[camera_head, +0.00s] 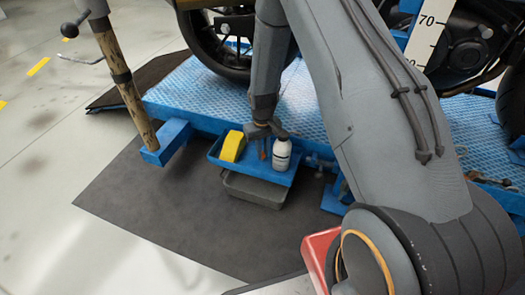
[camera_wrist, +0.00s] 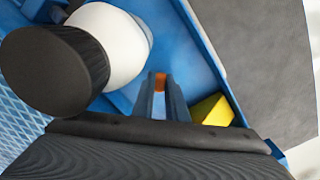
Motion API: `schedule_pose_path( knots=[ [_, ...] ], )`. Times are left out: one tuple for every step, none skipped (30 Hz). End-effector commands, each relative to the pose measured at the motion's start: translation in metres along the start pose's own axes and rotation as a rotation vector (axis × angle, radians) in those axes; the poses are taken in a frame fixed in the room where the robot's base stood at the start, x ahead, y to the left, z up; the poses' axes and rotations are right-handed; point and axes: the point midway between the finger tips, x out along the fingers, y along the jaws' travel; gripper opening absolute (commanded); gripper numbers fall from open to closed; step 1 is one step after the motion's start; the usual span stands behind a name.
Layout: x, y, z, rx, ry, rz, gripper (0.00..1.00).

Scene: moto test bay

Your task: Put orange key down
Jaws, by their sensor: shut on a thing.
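The orange key (camera_wrist: 160,82) shows as a small orange piece between the fingertips of my gripper (camera_wrist: 160,92) in the wrist view. Most of it is hidden by the fingers. In the head view my gripper (camera_head: 264,148) points down over a blue tray (camera_head: 284,178) on the side of the blue lift. I cannot tell whether the key touches the tray.
In the tray, a white bottle with a dark cap (camera_head: 282,155) stands close to the right of my gripper, and a yellow block (camera_head: 232,146) lies to the left. A grey bin (camera_head: 255,190) is below. The blue lift platform (camera_head: 190,88) with a motorcycle is behind.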

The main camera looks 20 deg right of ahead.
Motion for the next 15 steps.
schedule_pose_path(
  knots=[
    [0.0009,0.0000,-0.0001,0.000,0.000,0.000,0.00],
    [0.0008,0.0001,-0.0002,0.000,0.000,0.000,0.00],
    [0.0006,0.0000,-0.0002,0.000,0.000,0.000,0.00],
    [0.0006,0.0000,-0.0001,0.000,0.000,0.000,0.17],
    [0.0006,0.0000,-0.0001,0.000,0.000,0.000,0.22],
    [0.0005,0.0000,-0.0001,0.000,0.000,0.000,0.29],
    [0.0005,0.0000,-0.0001,0.000,0.000,0.000,0.31],
    [0.0005,0.0000,-0.0001,0.000,0.000,0.000,0.31],
    [0.0005,0.0000,-0.0001,0.000,0.000,0.000,0.31],
    [0.0005,0.0000,-0.0001,0.000,0.000,0.000,0.31],
    [0.0005,0.0000,-0.0001,0.000,0.000,0.000,0.31],
    [0.0005,0.0000,-0.0001,0.000,0.000,0.000,0.31],
    [0.0005,0.0000,-0.0001,0.000,0.000,0.000,0.31],
    [0.0005,0.0000,-0.0001,0.000,0.000,0.000,0.31],
    [0.0000,0.0000,-0.0002,0.000,0.000,0.000,0.31]
  ],
)
